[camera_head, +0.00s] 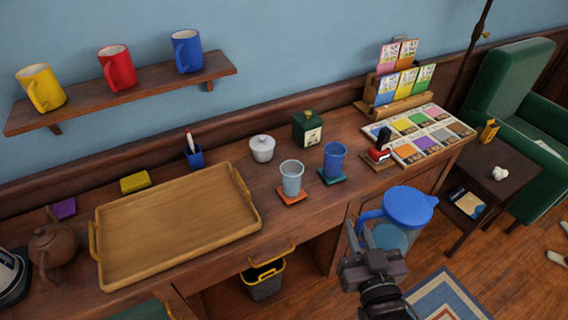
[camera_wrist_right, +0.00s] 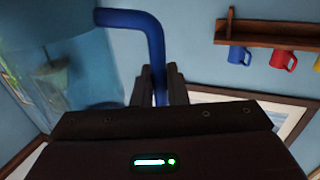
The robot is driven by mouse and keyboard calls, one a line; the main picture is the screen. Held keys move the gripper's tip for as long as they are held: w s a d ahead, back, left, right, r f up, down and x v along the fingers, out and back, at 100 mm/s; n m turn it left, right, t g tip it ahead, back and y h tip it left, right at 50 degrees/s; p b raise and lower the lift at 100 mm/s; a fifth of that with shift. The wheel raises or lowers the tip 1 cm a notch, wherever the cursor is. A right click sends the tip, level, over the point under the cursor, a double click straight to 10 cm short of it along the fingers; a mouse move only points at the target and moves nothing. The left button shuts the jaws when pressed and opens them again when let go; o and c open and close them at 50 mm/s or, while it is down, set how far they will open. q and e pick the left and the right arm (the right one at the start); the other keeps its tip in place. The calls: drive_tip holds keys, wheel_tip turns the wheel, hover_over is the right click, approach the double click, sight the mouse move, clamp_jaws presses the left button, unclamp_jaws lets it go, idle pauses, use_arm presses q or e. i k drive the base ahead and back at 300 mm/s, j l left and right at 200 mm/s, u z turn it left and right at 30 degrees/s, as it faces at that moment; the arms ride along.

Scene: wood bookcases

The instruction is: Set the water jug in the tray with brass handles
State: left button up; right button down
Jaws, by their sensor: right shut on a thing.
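The water jug (camera_head: 408,208) has a blue lid, a blue handle and a clear body. It is held up in front of the counter's right part, over the floor. My right gripper (camera_head: 362,240) is shut on the jug's blue handle, which also shows between the fingers in the right wrist view (camera_wrist_right: 158,75). The jug's lower body is partly hidden behind my gripper. The wooden tray with brass handles (camera_head: 178,268) lies empty on the counter at the left, with a handle at each end. My left gripper is not in view.
A grey cup (camera_head: 291,178) and a blue cup (camera_head: 334,160) stand on coasters right of the tray. A brown teapot (camera_head: 54,245) stands left of it. A white lidded pot (camera_head: 262,148), green box (camera_head: 307,128) and yellow block (camera_head: 135,182) are behind. A bin (camera_head: 264,284) stands below.

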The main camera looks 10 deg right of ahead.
sight(116, 243)
drive_tip(key=j, duration=2.45)
